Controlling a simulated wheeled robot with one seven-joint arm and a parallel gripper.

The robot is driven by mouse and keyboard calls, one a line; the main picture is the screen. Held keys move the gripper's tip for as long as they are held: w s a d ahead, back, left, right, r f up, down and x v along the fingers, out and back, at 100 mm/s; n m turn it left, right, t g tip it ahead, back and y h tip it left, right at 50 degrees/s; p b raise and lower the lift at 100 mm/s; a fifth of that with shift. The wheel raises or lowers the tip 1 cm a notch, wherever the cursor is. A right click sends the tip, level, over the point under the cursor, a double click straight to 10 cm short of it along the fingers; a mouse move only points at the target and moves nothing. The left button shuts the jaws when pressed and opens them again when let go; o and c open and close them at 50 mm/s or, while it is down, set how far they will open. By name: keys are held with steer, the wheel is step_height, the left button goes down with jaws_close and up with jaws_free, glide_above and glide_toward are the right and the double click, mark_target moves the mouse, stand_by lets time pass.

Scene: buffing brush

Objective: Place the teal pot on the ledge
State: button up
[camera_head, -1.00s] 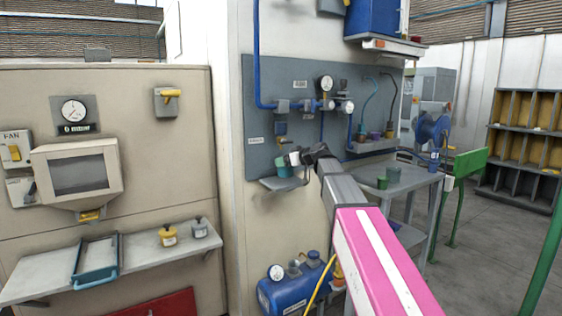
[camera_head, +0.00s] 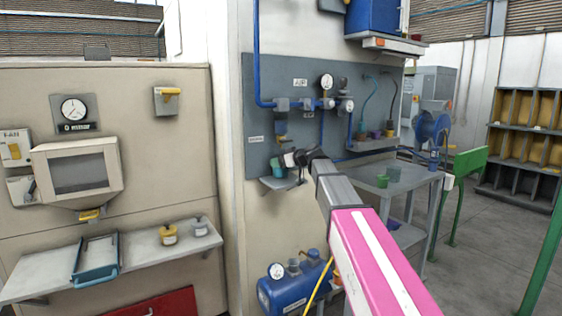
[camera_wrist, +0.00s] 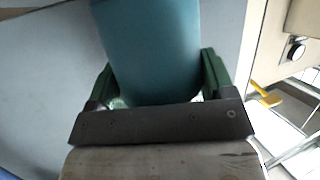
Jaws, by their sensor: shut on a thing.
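The teal pot (camera_head: 278,167) is at my gripper's end, just above or on a small grey ledge (camera_head: 268,184) on the wall panel. I cannot tell whether its base touches the ledge. The pot fills the top middle of the wrist view (camera_wrist: 150,50). My gripper (camera_head: 290,159) is shut on the pot, with a green finger on each side of it in the wrist view (camera_wrist: 158,80). The pot's far end is cut off at the top of that view.
The grey panel (camera_head: 300,128) with blue pipes and gauges stands behind the pot. A second shelf (camera_head: 375,145) with small coloured pots is to the right. A grey table (camera_head: 405,178) bears green containers. A blue tank (camera_head: 290,290) stands below.

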steer(key=o, duration=0.9)
steer(key=shift+r, duration=0.15)
steer(key=shift+r, duration=0.35)
steer(key=v, duration=1.2)
steer(key=shift+r, duration=0.15)
steer(key=shift+d, duration=0.1)
